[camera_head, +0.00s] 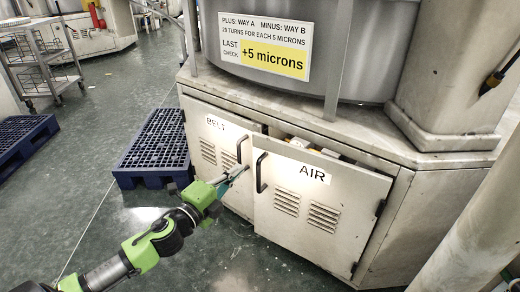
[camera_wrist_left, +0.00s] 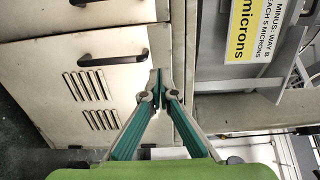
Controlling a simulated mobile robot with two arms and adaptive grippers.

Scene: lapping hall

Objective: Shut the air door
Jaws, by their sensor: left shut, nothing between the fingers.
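The air door (camera_head: 300,215) is a pale cabinet door marked AIR, with a black handle (camera_head: 261,172) on its left side and hinges on its right. It stands a little ajar, with a dark gap along its top edge. In the left wrist view the air door (camera_wrist_left: 75,65) appears turned sideways. My left gripper (camera_head: 243,169) is shut and empty, near the handles of the two doors. In the left wrist view its fingertips (camera_wrist_left: 157,74) overlap the door's upper part; whether they touch cannot be told. My right gripper is not in view.
The belt door (camera_head: 208,135) is beside it on the left. Small items show in the gap under the counter (camera_head: 300,120). A blue pallet (camera_head: 157,145) lies on the floor to the left, and a wheeled cart (camera_head: 42,65) stands farther back. The floor in front is clear.

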